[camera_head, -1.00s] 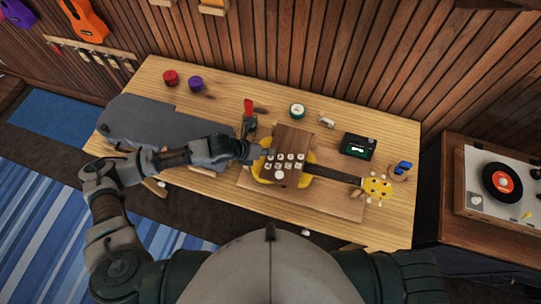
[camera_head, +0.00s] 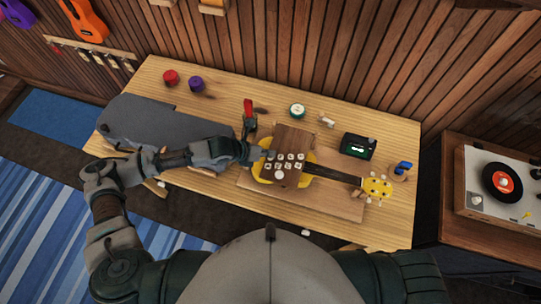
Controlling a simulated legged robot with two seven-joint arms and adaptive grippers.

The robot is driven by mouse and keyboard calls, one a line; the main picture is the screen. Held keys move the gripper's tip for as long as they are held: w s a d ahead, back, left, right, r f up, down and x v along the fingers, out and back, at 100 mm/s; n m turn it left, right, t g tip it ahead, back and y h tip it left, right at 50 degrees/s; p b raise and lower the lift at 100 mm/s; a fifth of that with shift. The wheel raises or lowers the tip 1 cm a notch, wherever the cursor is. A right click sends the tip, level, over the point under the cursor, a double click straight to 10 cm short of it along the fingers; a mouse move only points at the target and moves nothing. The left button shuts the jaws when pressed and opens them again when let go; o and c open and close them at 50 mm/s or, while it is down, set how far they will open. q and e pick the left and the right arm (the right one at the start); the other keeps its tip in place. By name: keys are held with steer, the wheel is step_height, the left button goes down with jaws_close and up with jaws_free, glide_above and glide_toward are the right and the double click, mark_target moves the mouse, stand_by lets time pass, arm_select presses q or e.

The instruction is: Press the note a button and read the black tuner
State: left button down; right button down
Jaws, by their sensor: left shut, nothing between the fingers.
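A brown wooden block with several small white lettered buttons (camera_head: 284,160) lies over the body of a yellow ukulele (camera_head: 374,188) on the table. The letters are too small to read with certainty. My left gripper (camera_head: 268,155) is shut and empty, its tip at the left edge of the button block, close to the upper-left buttons. I cannot tell whether it touches one. The black tuner (camera_head: 358,146) stands to the right of the block with a small lit green-white display, too small to read. My right gripper is not in view.
The ukulele rests on a wooden board (camera_head: 340,206). A grey case (camera_head: 150,125) lies at the left under my left arm. Red (camera_head: 171,77) and purple (camera_head: 196,84) round items and a green-white round tin (camera_head: 297,111) stand behind. A record player (camera_head: 500,185) is at far right.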

arm_select(q)
steer(key=shift+f, duration=0.6)
stand_by(0.3)
steer(key=shift+r, duration=0.15)
steer(key=shift+r+p, duration=0.75)
steer(key=shift+r, duration=0.1)
step_height(320, 180, up, 5)
steer(key=p, duration=0.4)
steer(key=shift+r+p, duration=0.1)
steer(key=shift+p, duration=0.25)
stand_by(0.5)
